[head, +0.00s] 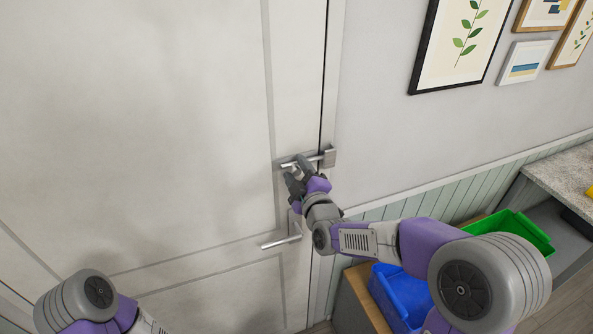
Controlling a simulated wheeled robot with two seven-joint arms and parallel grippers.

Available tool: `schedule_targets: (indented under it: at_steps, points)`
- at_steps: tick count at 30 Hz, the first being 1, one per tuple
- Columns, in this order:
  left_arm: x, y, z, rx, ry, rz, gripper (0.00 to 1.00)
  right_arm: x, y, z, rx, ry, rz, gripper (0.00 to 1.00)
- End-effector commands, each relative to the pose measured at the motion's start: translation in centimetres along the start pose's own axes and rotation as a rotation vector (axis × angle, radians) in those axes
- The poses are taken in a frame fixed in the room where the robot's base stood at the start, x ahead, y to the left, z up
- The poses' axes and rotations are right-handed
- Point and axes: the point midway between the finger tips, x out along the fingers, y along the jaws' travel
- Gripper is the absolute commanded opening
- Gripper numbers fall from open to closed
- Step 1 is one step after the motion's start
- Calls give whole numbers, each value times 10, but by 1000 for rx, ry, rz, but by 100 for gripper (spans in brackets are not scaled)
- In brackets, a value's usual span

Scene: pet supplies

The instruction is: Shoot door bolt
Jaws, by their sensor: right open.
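A metal door bolt (314,159) is mounted on the white door (180,120) near its right edge. Its catch (330,157) sits on the door frame, just right of the gap. The rod appears to run toward the catch, but I cannot tell whether its end is inside. My right gripper (296,171) is open at the left part of the bolt, with its fingers partly covering it; I cannot tell whether they touch it. My left arm shows at the lower left, and its gripper is out of view.
A lever door handle (284,237) is below the bolt, close to my right wrist. A blue bin (402,296) and a green bin (512,232) stand at the lower right. A speckled counter (567,172) is at the right. Framed pictures (463,42) hang on the wall.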

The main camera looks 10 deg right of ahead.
Motion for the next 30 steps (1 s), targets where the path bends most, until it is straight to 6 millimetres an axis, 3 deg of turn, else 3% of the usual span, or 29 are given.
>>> schedule_targets:
  at_steps: [13,30]
  points:
    - [8,-3,0,0,0,0,69,-63,0,0,3,1,1,51]
    - [8,-3,0,0,0,0,69,-71,0,0,2,0,1,51]
